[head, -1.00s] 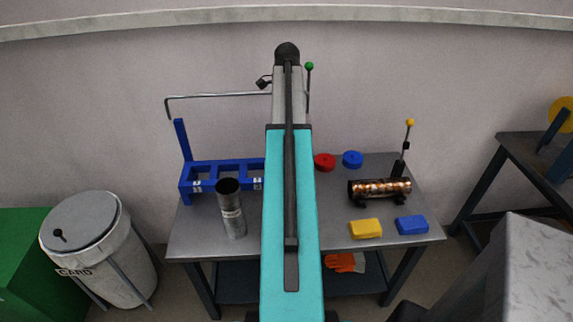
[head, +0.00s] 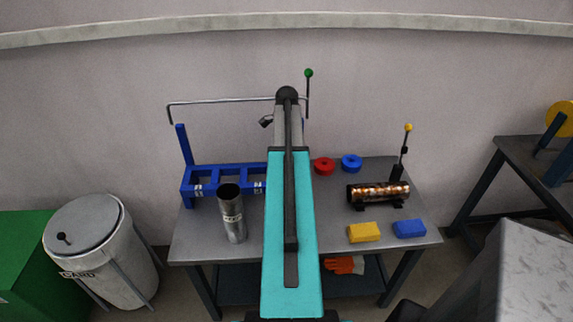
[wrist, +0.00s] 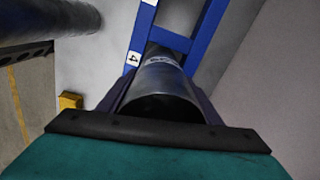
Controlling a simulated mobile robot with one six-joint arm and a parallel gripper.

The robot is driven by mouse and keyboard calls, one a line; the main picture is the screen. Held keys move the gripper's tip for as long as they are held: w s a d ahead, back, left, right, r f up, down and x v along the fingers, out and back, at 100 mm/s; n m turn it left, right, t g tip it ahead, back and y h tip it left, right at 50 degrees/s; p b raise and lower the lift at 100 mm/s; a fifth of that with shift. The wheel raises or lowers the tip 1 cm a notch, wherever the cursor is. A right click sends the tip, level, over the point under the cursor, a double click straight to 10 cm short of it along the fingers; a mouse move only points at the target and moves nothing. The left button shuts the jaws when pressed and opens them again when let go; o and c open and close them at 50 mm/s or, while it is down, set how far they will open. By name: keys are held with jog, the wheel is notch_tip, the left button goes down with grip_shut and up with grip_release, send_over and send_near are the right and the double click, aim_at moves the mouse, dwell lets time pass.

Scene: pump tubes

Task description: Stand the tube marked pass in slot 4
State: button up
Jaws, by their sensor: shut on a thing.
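In the wrist view my gripper (wrist: 158,98) is shut on a grey metal tube (wrist: 164,82), its open end facing the camera. Dark lettering shows on the tube's far side, but I cannot read it surely. The blue rack (wrist: 214,20) lies just beyond, with a label 4 (wrist: 133,58) beside the tube. The tube's lower end is at the rack; I cannot tell whether it is inside slot 4. In the head view the blue rack (head: 186,180) shows several slots, and my arm hides the gripper, the held tube and the rack's right part.
A second metal tube (head: 231,215) stands on the bench (head: 200,245) in front of the rack; its label is unreadable. It also shows in the wrist view (wrist: 45,20). Red (head: 323,165) and blue (head: 351,163) rings, a copper cylinder (head: 378,191), and yellow (head: 364,232) and blue (head: 410,228) blocks lie right.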

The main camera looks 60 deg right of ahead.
dwell(0.4)
jog(key=shift+f+p, duration=0.5)
jog(key=shift+f, duration=1.6)
jog(key=o, duration=1.5)
jog(key=shift+r, duration=0.25)
jog(key=shift+r+b, duration=1.65)
jog(key=shift+r, duration=4.25)
